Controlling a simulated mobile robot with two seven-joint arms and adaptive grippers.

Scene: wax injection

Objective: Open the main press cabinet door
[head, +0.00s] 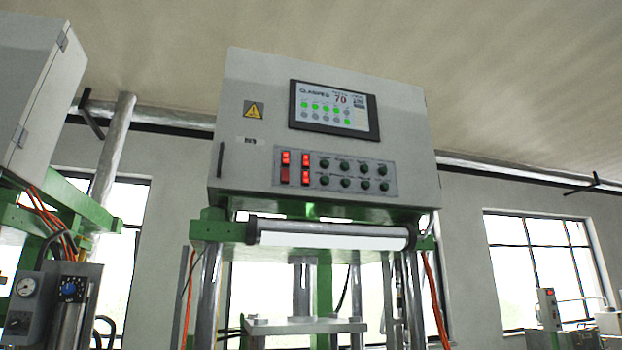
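The main press cabinet (405,120) is a grey box high on the press, near the middle of the head view. Its front door (262,70) looks shut and flush with the box. The door carries a lit screen (335,110) showing the number 70 and a row of green marks. Below the screen is a panel (337,173) with red lit switches and several dark knobs. A yellow warning sticker (254,109) is at the upper left, above a small latch-like plate (249,141). Neither of my grippers is in view.
A tube lamp (330,239) hangs under the cabinet on the green press frame. A metal platen (305,325) is lower down. Another grey cabinet (32,85) with a gauge unit (27,300) stands at the left.

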